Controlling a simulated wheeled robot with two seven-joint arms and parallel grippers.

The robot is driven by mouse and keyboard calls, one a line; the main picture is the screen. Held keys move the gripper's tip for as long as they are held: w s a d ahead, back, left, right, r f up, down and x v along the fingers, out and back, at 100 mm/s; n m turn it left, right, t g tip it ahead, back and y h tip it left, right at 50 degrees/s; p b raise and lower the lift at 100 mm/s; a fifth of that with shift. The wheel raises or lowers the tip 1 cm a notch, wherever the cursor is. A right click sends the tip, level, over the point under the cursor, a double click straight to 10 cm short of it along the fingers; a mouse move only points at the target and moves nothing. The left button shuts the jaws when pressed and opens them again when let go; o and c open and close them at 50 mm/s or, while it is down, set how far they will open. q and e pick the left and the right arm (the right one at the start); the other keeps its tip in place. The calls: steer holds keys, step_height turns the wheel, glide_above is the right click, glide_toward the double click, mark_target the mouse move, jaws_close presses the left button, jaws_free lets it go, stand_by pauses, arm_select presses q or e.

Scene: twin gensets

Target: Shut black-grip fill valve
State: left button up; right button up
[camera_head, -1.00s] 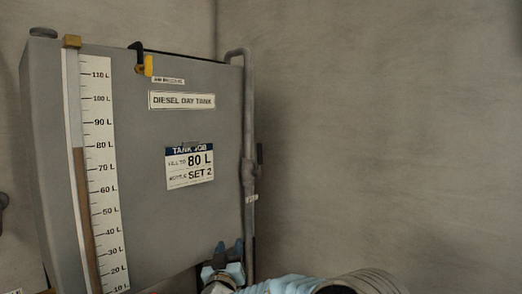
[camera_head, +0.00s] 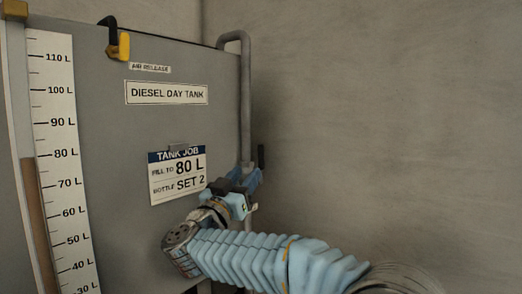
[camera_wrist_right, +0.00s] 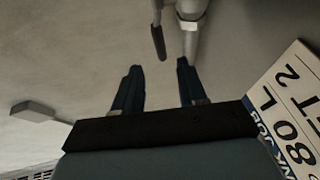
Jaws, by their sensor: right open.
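The fill valve's black grip (camera_head: 261,157) stands upright beside the grey pipe (camera_head: 246,95) at the tank's right edge. In the right wrist view the black grip (camera_wrist_right: 158,42) lies beside the grey pipe and valve body (camera_wrist_right: 190,35), roughly parallel to the pipe. My right gripper (camera_head: 240,178) is just in front of the valve and hides much of its body. Its two dark fingers (camera_wrist_right: 156,78) are open and empty, with the grip a little beyond their tips. The sight gauge's brown column (camera_head: 38,220) reaches about 80 L. My left gripper is not in view.
The grey diesel day tank (camera_head: 170,60) carries a job card (camera_head: 177,175) close to my right gripper. A yellow-and-black air release handle (camera_head: 119,45) sits at its top. The bare wall (camera_head: 390,120) leaves free room at right.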

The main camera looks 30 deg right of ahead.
mark_target(260, 157)
steer(key=p+x, duration=0.2)
steer(key=x, duration=0.9)
steer(key=shift+w+d+p, duration=0.2)
steer(key=shift+d+p, duration=0.1)
jaws_close()
